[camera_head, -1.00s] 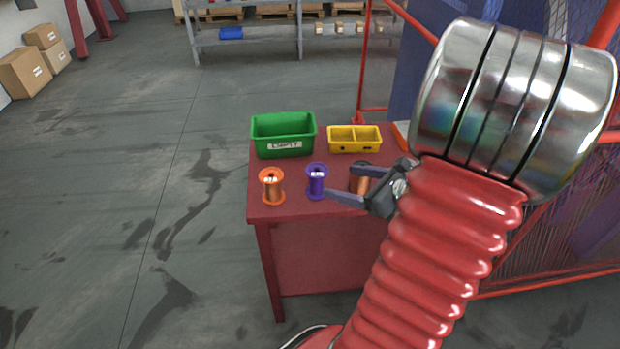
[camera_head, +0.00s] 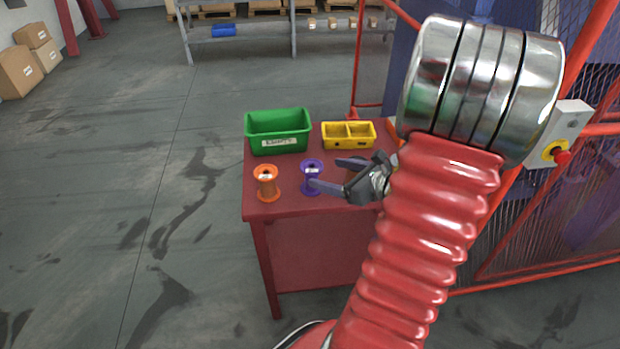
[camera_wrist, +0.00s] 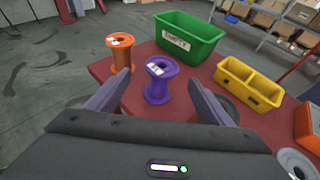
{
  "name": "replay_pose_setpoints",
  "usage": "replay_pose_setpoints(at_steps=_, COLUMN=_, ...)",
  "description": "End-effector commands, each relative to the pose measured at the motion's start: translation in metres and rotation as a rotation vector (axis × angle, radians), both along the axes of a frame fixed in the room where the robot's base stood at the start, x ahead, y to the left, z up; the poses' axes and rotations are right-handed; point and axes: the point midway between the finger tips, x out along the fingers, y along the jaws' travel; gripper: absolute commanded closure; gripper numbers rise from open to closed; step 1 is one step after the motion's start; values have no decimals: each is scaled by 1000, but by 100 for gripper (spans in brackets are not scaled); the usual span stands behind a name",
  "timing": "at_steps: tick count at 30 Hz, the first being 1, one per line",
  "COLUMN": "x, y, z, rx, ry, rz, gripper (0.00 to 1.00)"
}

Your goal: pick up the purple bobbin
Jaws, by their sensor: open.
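The purple bobbin (camera_head: 312,177) stands upright on the red table (camera_head: 290,206), beside the orange bobbin (camera_head: 267,183). In the wrist view the purple bobbin (camera_wrist: 159,80) stands ahead of my gripper (camera_wrist: 160,92), roughly between its two spread fingers, with a white label on its top flange. My gripper (camera_head: 325,174) is open and empty in the head view, coming from the right. Its near finger tip overlaps the purple bobbin there; whether they touch cannot be told. Another bobbin behind my gripper is mostly hidden.
A green bin (camera_head: 278,131) with a label stands behind the bobbins. A yellow two-compartment tray (camera_head: 348,135) stands to its right. The orange bobbin (camera_wrist: 121,53) stands close to my left finger in the wrist view. A red mesh guard with a stop button (camera_head: 561,156) is at the right.

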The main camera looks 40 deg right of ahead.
Motion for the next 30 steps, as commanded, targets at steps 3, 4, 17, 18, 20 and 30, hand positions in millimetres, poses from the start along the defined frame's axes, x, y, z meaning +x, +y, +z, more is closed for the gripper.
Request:
replay_pose_setpoints(at_steps=3, x=15, y=2, z=-6, rx=1, ry=0, rz=4, gripper=26)
replay_pose_setpoints(at_steps=4, x=18, y=3, z=-8, rx=2, ry=-1, rz=4, gripper=26)
replay_pose_setpoints(at_steps=17, x=30, y=3, z=-12, rx=-1, ry=0, rz=0, gripper=26)
replay_pose_setpoints(at_steps=18, x=30, y=3, z=-12, rx=-1, ry=0, rz=0, gripper=26)
replay_pose_setpoints(at_steps=20, x=31, y=3, z=-13, rx=-1, ry=0, rz=1, gripper=26)
replay_pose_setpoints(at_steps=30, x=63, y=4, z=-28, rx=1, ry=0, rz=5, gripper=26)
